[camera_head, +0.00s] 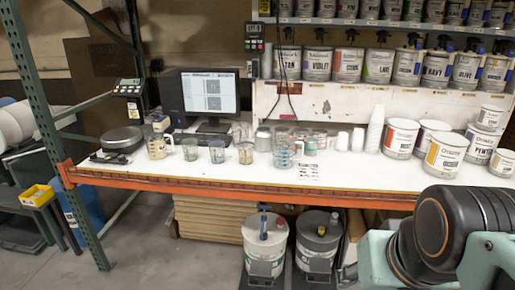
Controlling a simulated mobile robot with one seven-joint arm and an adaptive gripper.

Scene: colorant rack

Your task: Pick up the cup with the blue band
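Several clear cups and measuring jugs stand on the white bench top (345,180). A clear jug with bluish markings (283,153) stands upright at the right of the front row. A smaller cup with a bluish-grey tint (217,152) stands further left, beside a cup with yellowish contents (246,153). At this size I cannot tell for certain which one bears the blue band. A jug with orange-brown tones (156,147) and a small cup (190,150) stand further left. My gripper is not in view; only links of my arm show at the lower right.
A monitor (210,95) and a round black device (122,138) are behind and left of the cups. White cup stacks (375,130) and paint cans (445,153) stand to the right. The orange front beam (240,190) edges the bench. Two drums (265,240) stand below.

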